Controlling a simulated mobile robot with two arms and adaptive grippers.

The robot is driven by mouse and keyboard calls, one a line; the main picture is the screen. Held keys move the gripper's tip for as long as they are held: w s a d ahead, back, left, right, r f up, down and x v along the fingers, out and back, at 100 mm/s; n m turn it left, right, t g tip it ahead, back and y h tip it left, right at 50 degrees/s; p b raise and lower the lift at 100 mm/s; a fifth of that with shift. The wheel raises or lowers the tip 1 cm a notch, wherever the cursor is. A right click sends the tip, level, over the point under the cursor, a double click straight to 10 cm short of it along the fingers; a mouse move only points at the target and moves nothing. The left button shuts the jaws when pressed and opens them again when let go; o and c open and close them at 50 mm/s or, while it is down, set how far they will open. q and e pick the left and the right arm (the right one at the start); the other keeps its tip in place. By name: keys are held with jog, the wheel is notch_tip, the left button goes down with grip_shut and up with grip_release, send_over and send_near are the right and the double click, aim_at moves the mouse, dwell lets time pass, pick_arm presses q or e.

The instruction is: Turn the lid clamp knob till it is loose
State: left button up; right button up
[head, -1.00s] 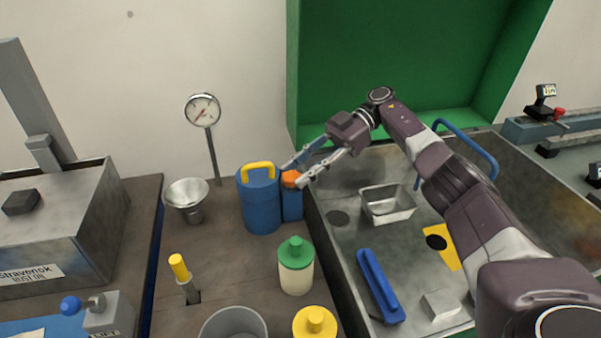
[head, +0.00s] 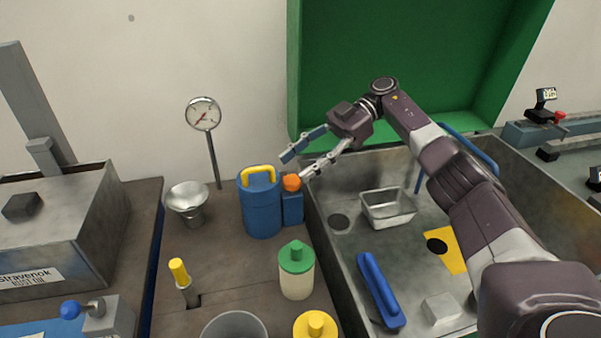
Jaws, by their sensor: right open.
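A round orange knob (head: 291,182) sits on top of a small blue block (head: 292,208) at the right side of the blue canister (head: 262,212). The canister has a yellow handle (head: 258,169) on top. I take the orange knob for the lid clamp knob; no label shows. My right gripper (head: 295,166) is open and empty, its two fingers spread and pointing left, just above the knob. The near fingertip overlaps the knob's right edge in the picture; I cannot tell whether they touch. My left gripper is not in view.
A metal funnel (head: 187,197) and a dial gauge (head: 203,113) on a post stand left of the canister. A green-capped bottle (head: 296,280) stands in front. The metal sink (head: 345,260) lies right, the green cabinet (head: 400,60) behind.

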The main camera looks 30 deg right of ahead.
notch_tip(320, 180, up, 6)
jog(key=shift+r, duration=0.2)
jog(key=shift+c, duration=0.2)
jog(key=m+t+h+p, duration=0.3)
jog(key=m+t+p, duration=0.65)
jog(key=p, duration=1.15)
send_near(294, 180)
jog(key=a, duration=0.1)
jog(key=shift+t, duration=0.35)
jog(key=p+x, duration=0.2)
jog(key=x, duration=0.5)
jog(key=shift+w+d+f, duration=0.1)
jog(key=shift+d, duration=0.1)
jog(key=shift+w+a+f, duration=0.35)
jog(key=shift+a, duration=0.05)
jog(key=shift+c, duration=0.3)
